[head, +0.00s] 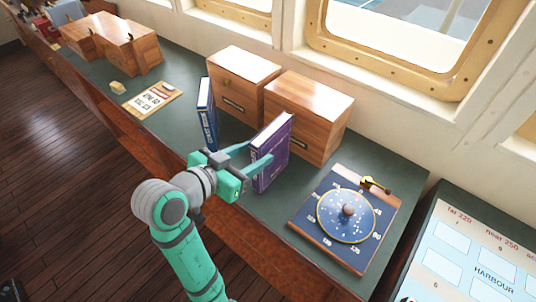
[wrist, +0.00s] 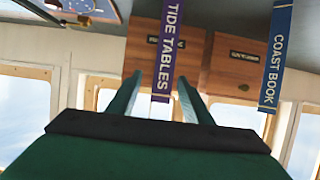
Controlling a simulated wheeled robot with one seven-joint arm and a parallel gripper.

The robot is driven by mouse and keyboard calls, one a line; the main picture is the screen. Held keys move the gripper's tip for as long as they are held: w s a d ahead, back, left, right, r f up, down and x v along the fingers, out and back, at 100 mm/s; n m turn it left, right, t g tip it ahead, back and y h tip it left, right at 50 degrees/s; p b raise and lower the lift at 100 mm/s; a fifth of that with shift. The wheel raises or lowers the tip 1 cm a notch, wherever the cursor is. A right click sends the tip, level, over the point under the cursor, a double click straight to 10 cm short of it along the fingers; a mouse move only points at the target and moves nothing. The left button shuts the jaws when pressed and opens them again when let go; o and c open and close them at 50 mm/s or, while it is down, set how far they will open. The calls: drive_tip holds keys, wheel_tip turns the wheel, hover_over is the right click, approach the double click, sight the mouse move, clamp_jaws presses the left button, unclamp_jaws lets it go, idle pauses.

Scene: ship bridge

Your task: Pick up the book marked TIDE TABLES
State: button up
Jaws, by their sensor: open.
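The purple book marked TIDE TABLES (head: 273,150) stands upright on the green counter, in front of a wooden box. Its spine label reads clearly in the wrist view (wrist: 173,45). My gripper (head: 258,158) is open, with one finger on each side of the book's spine edge in the head view. In the wrist view my fingers (wrist: 161,92) flank the lower part of the spine in the picture. I cannot tell whether either finger touches the book.
A blue book marked COAST BOOK (wrist: 276,55) stands to the left in the head view (head: 207,112). Two wooden boxes (head: 310,112) (head: 240,82) stand behind. A round dial on a board (head: 346,215) lies to the right, and a clipboard (head: 152,100) lies at the left.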

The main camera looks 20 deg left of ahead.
sight(271, 143)
drive_tip(key=shift+r+x, duration=0.2)
drive_tip(key=shift+x, duration=4.15)
drive_tip(key=shift+w+a, duration=0.1)
drive_tip(key=shift+a, duration=0.05)
clamp_jaws()
